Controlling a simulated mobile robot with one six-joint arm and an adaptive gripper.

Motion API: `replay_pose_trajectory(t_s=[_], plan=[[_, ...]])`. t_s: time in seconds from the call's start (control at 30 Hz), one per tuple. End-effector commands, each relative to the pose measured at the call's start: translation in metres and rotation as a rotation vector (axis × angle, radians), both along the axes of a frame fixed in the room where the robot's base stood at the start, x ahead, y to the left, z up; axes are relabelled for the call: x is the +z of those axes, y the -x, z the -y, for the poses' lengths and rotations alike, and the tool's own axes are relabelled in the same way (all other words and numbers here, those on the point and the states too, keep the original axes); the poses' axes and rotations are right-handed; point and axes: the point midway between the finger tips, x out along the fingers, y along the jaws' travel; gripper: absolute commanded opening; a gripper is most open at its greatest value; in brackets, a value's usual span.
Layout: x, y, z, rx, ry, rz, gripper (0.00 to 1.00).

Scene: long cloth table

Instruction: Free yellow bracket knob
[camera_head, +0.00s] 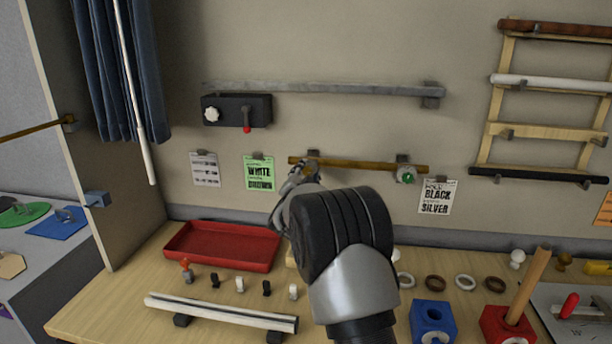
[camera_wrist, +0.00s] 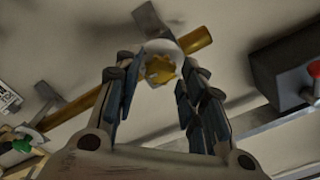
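The yellow knob (camera_wrist: 160,68) sits on a pale round bracket in the wrist view, with a brown rod (camera_wrist: 110,88) running through the bracket. My gripper (camera_wrist: 158,72) is open, its fingers on either side of the knob; I cannot tell whether they touch it. In the head view my gripper (camera_head: 304,170) is at the left part of the wall-mounted rod (camera_head: 355,164) and hides the yellow knob there. A bracket with a green knob (camera_head: 407,175) holds the rod's right part.
A black box with a red lever (camera_head: 247,116) and a grey rail (camera_head: 340,89) are on the wall above. Paper signs (camera_head: 258,173) hang nearby. Below, the table holds a red tray (camera_head: 222,265), a white rod (camera_head: 220,311), rings and blocks.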

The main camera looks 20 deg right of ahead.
Motion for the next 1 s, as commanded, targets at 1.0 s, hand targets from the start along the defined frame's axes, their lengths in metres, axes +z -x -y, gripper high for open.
replay_pose_trajectory(t_s=[1.0], plan=[[0.0011,0.0,-0.0003,0.0,0.121,-0.083,0.0]])
